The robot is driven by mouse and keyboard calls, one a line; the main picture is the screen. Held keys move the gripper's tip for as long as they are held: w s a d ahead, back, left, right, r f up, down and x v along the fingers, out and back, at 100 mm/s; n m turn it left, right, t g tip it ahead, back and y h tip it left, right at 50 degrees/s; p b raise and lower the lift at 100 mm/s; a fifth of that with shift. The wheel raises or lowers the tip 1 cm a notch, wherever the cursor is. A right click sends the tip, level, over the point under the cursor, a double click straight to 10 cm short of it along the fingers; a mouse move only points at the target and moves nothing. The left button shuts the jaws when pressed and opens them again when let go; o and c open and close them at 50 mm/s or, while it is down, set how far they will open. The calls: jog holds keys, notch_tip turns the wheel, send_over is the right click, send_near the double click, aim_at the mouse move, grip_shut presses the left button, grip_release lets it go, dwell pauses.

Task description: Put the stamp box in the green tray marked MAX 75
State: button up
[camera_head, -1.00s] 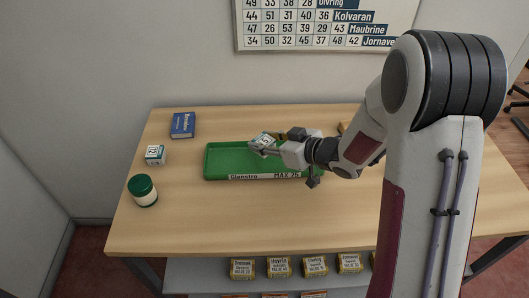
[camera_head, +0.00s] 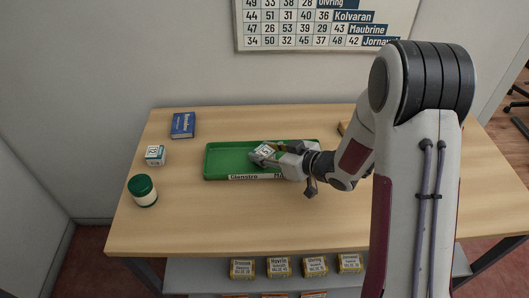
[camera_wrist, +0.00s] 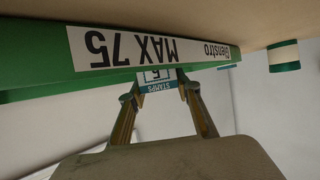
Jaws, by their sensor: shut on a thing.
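The green tray (camera_head: 222,160) lies on the table, its front label partly hidden by my gripper in the head view. In the wrist view its wall (camera_wrist: 30,78) carries an upside-down label reading Glenstro MAX 75. The stamp box (camera_head: 265,151), small and white with teal, is between the fingers of my gripper (camera_head: 270,153), over the inside of the tray. In the wrist view the stamp box (camera_wrist: 157,76) shows between the fingertips of my gripper (camera_wrist: 160,88), partly hidden by the tray wall. I cannot tell whether it touches the tray floor.
A similar small white and teal box (camera_head: 155,154), a blue book (camera_head: 183,125) and a white jar with a green lid (camera_head: 143,190) stand left of the tray. Several yellow boxes (camera_head: 279,267) sit on a shelf below. The table front (camera_head: 230,220) is clear.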

jog(key=shift+f, duration=0.3)
jog(key=o, duration=1.1)
jog(key=shift+r, duration=0.15)
jog(key=shift+v, duration=6)
jog(key=shift+s, duration=0.1)
